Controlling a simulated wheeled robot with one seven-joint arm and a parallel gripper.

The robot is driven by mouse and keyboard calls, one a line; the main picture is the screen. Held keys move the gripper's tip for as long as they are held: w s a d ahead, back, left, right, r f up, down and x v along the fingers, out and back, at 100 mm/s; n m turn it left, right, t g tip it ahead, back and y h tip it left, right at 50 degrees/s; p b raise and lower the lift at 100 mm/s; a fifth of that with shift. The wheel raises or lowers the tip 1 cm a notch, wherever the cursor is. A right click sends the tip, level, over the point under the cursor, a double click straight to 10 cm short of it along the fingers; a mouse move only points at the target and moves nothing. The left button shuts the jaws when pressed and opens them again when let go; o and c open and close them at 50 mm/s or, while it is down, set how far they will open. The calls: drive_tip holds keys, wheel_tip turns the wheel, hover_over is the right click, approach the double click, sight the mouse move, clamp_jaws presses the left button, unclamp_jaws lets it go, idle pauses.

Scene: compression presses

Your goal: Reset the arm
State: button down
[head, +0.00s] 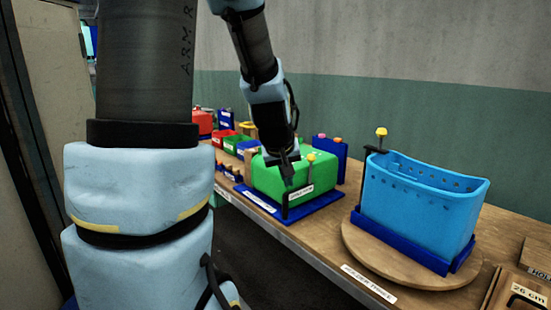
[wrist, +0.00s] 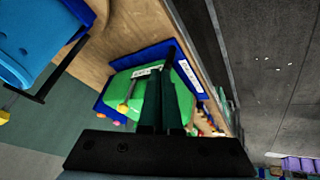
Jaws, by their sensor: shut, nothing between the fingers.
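My gripper (head: 287,172) hangs from my arm in front of the green press box in the head view, its fingers pointing down. In the wrist view my gripper (wrist: 161,92) shows its two dark fingers together, shut and empty, with the green box behind them. The green box (head: 312,172) sits in a blue tray (head: 262,204) on the wooden table, with a labelled front post and a yellow knob. It also shows in the wrist view (wrist: 123,88). I cannot tell whether the fingertips touch the box.
A blue perforated basket (head: 425,205) stands in a blue holder on a round wooden turntable (head: 362,262) at the right. Small red, green and blue bins (head: 232,143) stand farther back at the left. A wooden board (head: 515,293) lies at the lower right. The wall is behind the table.

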drive_tip(key=s+a+f+m+g+y, duration=0.2)
drive_tip(key=s+a+f+g, duration=0.15)
drive_tip(key=s+a, duration=0.7)
wheel_tip(320, 180, down, 11)
drive_tip(key=s+b, duration=0.2)
drive_tip(key=b, duration=0.7)
drive_tip(key=shift+s+d+f+g+b, duration=0.15)
drive_tip(key=shift+s+d+g+b, duration=0.15)
drive_tip(key=shift+d+g, duration=0.05)
